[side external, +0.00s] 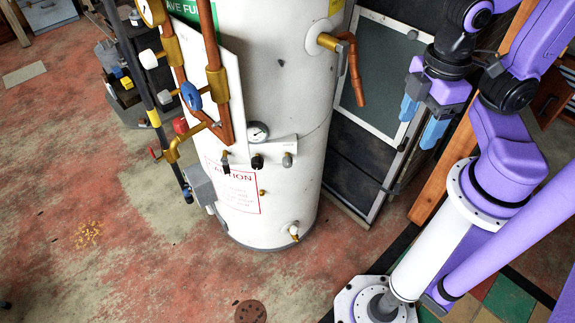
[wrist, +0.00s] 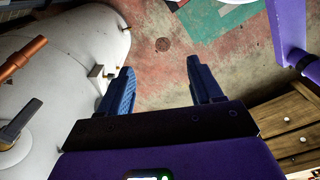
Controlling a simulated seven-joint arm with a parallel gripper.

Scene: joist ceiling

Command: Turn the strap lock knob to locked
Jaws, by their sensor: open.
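A white cylindrical tank (side external: 285,80) stands on the floor in the side view and fills the left of the wrist view (wrist: 60,45). A small greyish fitting (wrist: 97,71) on the tank shows in the wrist view. My gripper (side external: 422,120), with blue fingers (wrist: 160,72), is open and empty, right of the tank and apart from it.
Copper pipes and brass valves (side external: 216,82) crowd the tank's left side. A copper outlet pipe (side external: 355,75) juts from its upper right. A glazed dark panel (side external: 380,65) and a wooden post (side external: 440,185) stand behind my gripper. The floor in front is clear around a drain (side external: 250,311).

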